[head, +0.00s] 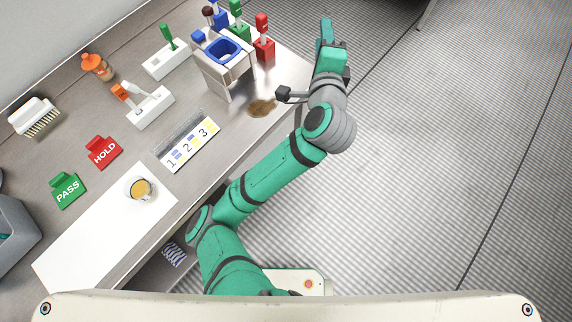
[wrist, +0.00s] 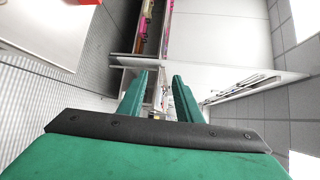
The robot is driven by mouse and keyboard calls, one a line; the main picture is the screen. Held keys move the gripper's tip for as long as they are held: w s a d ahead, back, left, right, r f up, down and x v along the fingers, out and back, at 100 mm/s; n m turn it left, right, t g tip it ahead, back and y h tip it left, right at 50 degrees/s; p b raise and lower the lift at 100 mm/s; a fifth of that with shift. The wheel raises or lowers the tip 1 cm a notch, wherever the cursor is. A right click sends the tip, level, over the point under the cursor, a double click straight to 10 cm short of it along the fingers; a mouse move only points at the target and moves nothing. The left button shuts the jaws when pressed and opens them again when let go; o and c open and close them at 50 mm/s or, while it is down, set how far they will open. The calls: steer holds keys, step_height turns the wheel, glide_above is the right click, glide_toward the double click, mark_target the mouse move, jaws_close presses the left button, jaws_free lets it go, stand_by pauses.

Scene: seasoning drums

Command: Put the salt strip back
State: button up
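A white card marked 1, 2, 3 (head: 190,147) lies on the bench in the head view, with small blue and yellow strips or patches beside its numbers. I cannot tell which of these, if any, is the salt strip. My gripper (head: 326,32) is beyond the bench's right edge, over the floor, away from the card. In the wrist view its two green fingers (wrist: 161,76) stand apart with background showing between them. No strip shows between them.
A white stand with a blue ring (head: 222,51) is beside my wrist, with a brown patch (head: 262,108) nearby. Green PASS (head: 68,190) and red HOLD (head: 104,152) blocks, a cup (head: 141,188), a brush (head: 36,117) and an orange-capped bottle (head: 97,66) occupy the bench. Floor at right is clear.

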steer(key=s+d+n+t+h, duration=0.2)
steer(key=s+d+n+h, duration=0.15)
steer(key=d+n, duration=0.45)
steer(key=s+a+f+n+g+y, duration=0.1)
steer(key=s+a+f+n+y, duration=0.15)
steer(key=s+f+n, duration=0.4)
steer(key=s+a+f+n+y, duration=0.1)
steer(key=s+a+f+n, duration=0.25)
steer(key=s+f, duration=0.55)
steer(key=s+a+f+g, duration=0.1)
steer(key=s+a+f, duration=0.2)
steer(key=s, duration=0.7)
steer(key=s+a+f+n, duration=0.1)
steer(key=s+a+f, duration=0.3)
steer(key=s+a, duration=0.3)
steer(key=s, duration=0.3)
steer(key=shift+s+a+n+g+y, duration=0.15)
steer(key=shift+n+g+y, duration=0.15)
steer(key=shift+g, duration=0.1)
steer(key=shift+f, duration=0.1)
